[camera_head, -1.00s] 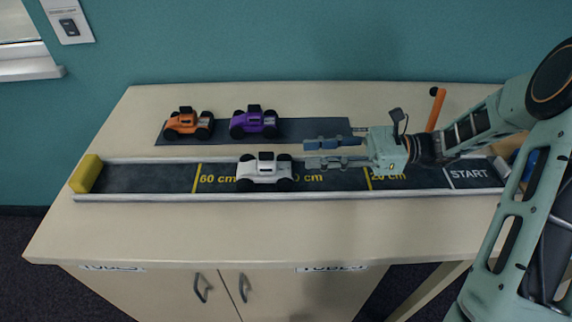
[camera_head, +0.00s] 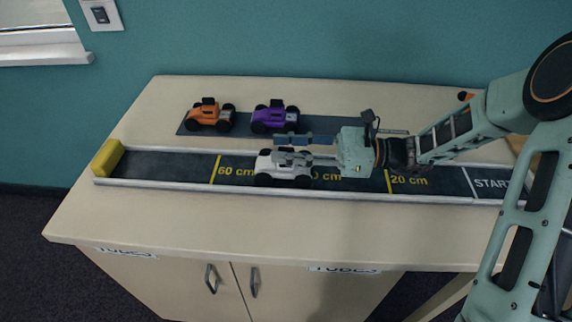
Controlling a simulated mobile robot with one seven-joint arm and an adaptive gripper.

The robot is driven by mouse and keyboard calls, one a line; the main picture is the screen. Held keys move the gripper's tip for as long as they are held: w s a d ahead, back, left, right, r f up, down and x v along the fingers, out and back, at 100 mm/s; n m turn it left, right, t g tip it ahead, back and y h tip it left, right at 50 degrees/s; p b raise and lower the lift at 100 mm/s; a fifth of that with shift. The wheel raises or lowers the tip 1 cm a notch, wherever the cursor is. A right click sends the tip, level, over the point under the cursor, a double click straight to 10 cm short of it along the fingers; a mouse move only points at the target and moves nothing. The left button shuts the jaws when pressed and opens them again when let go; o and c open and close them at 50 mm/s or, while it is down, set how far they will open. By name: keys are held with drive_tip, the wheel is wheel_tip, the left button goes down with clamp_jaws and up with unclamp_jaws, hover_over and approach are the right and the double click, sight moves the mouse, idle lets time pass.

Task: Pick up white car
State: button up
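The white car (camera_head: 268,167) sits on the dark track (camera_head: 150,166), just right of the 60 cm mark. My gripper (camera_head: 289,148) reaches in from the right with its fingers apart. The nearer finger overlaps the white car's upper part in the picture, and the farther finger lies beyond it toward the back of the table. I cannot tell whether a finger touches the car. The finger and gripper hide part of the car's roof and right side.
An orange car (camera_head: 208,115) and a purple car (camera_head: 273,117) stand on a dark mat (camera_head: 240,128) behind the track. A yellow block (camera_head: 107,158) closes the track's left end. Low pale rails (camera_head: 180,187) edge the track. The table front (camera_head: 200,222) is clear.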

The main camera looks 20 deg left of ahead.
clamp_jaws()
idle(0.6)
